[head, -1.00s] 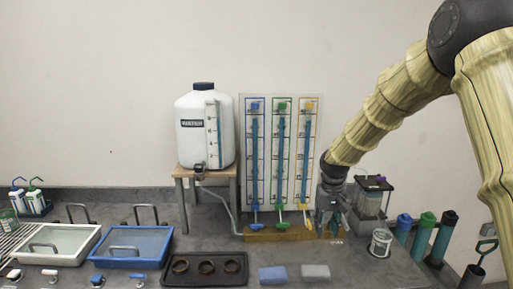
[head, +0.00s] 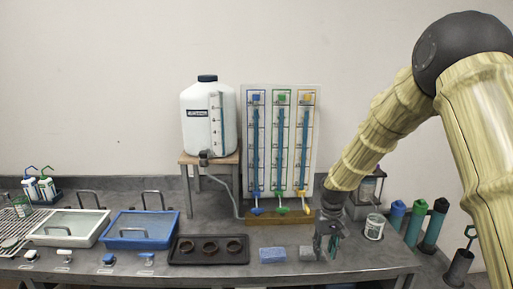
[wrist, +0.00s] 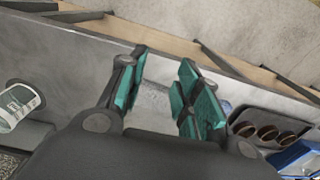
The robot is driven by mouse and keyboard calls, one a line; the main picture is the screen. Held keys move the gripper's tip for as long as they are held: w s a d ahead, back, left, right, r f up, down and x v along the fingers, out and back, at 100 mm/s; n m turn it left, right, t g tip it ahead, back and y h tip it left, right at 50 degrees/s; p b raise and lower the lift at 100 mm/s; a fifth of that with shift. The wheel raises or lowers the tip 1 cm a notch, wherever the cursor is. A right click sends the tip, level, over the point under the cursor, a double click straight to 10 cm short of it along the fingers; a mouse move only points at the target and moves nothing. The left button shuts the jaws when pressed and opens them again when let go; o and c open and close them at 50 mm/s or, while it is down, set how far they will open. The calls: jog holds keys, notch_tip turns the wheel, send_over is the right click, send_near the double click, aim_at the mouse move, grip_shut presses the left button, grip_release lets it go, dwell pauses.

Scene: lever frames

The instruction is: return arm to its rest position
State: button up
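My gripper (head: 328,246) hangs near the front right of the bench, pointing down, just right of the grey sponge-like block (head: 306,254). In the wrist view its teal-padded fingers (wrist: 165,85) are spread apart, with nothing held between them. The bench surface and part of a pale block (wrist: 152,99) show in the gap. My arm comes in from the right of the head view and bends down to the bench. The lever panel (head: 299,150), with blue, green and yellow levers at its foot, stands behind and left of my gripper.
A white tank (head: 208,135) sits on a small stand left of the panel. A black tray (head: 180,257) with round rings, a blue sponge (head: 272,255) and a white cup (head: 375,226) lie around my gripper. Capped cylinders (head: 416,222) stand at the right. Space above the bench is open.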

jog(key=s+a+f, duration=0.1)
jog(key=s+f, duration=0.7)
jog(key=f, duration=0.3)
jog(key=s+f, duration=0.9)
jog(key=f, duration=0.2)
jog(key=s+f, duration=0.3)
jog(key=s, duration=0.7)
jog(key=s+d+f+b, duration=0.1)
jog(key=s+f, duration=0.2)
jog(key=s, duration=0.7)
jog(key=s+f+m, duration=0.1)
jog(key=s+f, duration=0.3)
jog(key=s, duration=0.6)
jog(key=shift+s+d+b, duration=0.3)
jog(key=shift+b, duration=0.05)
jog(key=shift+o, duration=0.3)
jog(key=shift+f, duration=0.1)
